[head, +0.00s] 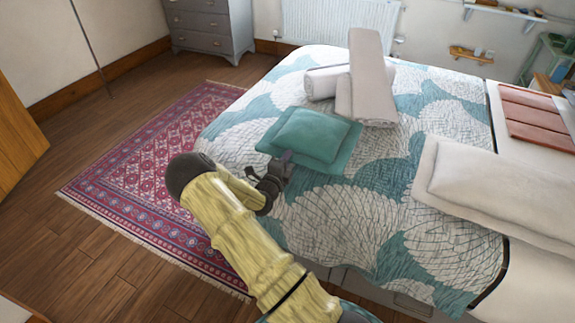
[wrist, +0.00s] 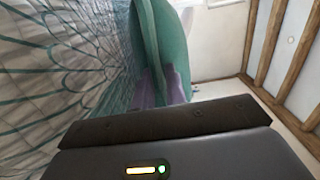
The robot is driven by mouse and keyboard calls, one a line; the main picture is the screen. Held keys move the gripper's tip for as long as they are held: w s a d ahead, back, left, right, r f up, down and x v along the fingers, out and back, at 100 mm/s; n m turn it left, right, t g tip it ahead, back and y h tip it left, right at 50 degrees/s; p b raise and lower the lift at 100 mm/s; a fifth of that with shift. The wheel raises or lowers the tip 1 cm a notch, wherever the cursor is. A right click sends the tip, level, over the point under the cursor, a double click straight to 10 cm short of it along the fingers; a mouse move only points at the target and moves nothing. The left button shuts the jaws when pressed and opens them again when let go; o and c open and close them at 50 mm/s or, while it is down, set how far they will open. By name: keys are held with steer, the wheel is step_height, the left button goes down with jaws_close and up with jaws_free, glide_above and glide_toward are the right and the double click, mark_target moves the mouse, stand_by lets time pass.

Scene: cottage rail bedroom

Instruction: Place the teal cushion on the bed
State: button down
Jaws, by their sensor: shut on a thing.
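The teal cushion (head: 311,136) is over the near left part of the bed (head: 345,215), with its near left edge at my gripper (head: 284,160). In the wrist view the cushion (wrist: 165,40) stands out from between my fingers, close beside the patterned bedspread (wrist: 65,60). My gripper (wrist: 163,88) is shut on the cushion's edge. The cushion looks roughly flat along the bedspread; whether its whole underside touches the bed I cannot tell.
Rolled grey-white towels (head: 365,85) lie on the bed just behind the cushion. A red rug (head: 150,180) lies on the floor at left. The near bedspread is clear.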

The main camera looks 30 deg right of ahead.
steer(key=shift+f, duration=1.35)
steer(key=c, duration=1.4)
jaws_free()
steer(key=shift+c, duration=0.2)
steer(key=shift+a, duration=0.15)
steer(key=v, duration=1.1)
steer(key=shift+s+a+p, duration=0.25)
steer(key=shift+s+p, duration=0.05)
